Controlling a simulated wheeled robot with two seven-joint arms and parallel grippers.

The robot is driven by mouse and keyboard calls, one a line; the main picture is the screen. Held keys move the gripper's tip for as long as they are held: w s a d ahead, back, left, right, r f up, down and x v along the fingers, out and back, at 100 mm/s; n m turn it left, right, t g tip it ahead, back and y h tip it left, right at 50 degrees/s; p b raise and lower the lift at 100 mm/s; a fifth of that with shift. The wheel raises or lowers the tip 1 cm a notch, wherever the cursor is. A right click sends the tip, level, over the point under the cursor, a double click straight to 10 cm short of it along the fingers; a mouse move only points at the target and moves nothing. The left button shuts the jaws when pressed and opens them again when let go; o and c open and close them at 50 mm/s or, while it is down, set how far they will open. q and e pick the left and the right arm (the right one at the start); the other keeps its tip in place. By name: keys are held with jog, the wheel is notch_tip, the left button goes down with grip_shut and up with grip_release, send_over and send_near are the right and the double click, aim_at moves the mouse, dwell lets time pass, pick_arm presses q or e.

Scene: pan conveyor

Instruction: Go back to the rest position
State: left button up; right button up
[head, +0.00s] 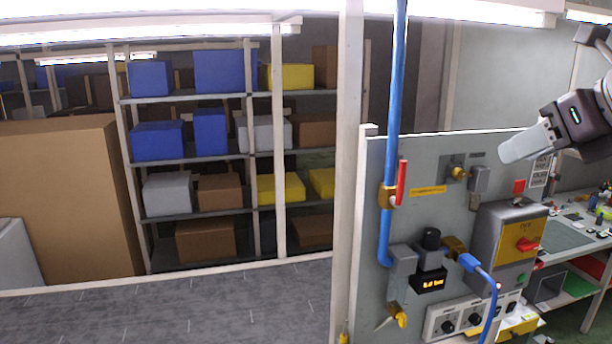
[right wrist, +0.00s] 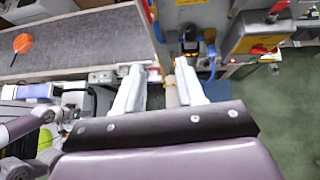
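My right gripper (head: 512,150) is in the upper right of the head view, raised in front of the wall panel's right side and the workbench. Its arm comes in from the right edge. In the right wrist view its two pale fingers (right wrist: 158,66) stand apart with nothing held between them, so it is open and empty. My left gripper is in neither view.
A grey panel (head: 424,153) carries a blue pipe (head: 393,90), a red-handled valve and a yellow-grey switch box (head: 512,238). A cluttered workbench (head: 560,262) stands at right. Shelves (head: 187,104) with boxes stand behind. The right wrist view shows a grey belt (right wrist: 85,45) with an orange round object (right wrist: 22,43).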

jog(key=w+r+m+t+y, duration=0.2)
jog(key=w+r+m+t, duration=0.3)
jog(key=w, duration=0.3)
jog(key=w+d+f+m+t+h+b, duration=0.1)
jog(key=w+d+f+m+t+h, duration=0.25)
jog(key=m, duration=0.35)
jog(key=w+d+f+m+t+h+b, duration=0.1)
jog(key=w+d+f+m+t+h, duration=0.1)
jog(key=d+m, duration=0.45)
notch_tip(320, 180, down, 24)
jog(key=m+g+h+b, duration=0.2)
jog(key=m+g+h, duration=0.45)
jog(key=m, duration=0.95)
jog(key=s+a+f+m+g+y+b, duration=0.1)
jog(key=s+a+f+m+g+y, duration=0.25)
jog(key=f, duration=0.75)
jog(key=s+a+f+m+g+y+b, duration=0.15)
jog(key=s+a+f+g, duration=0.4)
jog(key=f, duration=0.55)
pick_arm(q)
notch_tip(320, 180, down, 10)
jog(key=b, duration=0.3)
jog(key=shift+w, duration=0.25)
pick_arm(e)
jog(key=s+a+f+g+y, duration=0.1)
jog(key=s+a+f+g, duration=0.2)
jog(key=s+a+f, duration=0.9)
jog(key=shift+s+a+f+y, duration=0.4)
jog(key=shift+s+a, duration=0.75)
jog(key=shift+a, duration=0.1)
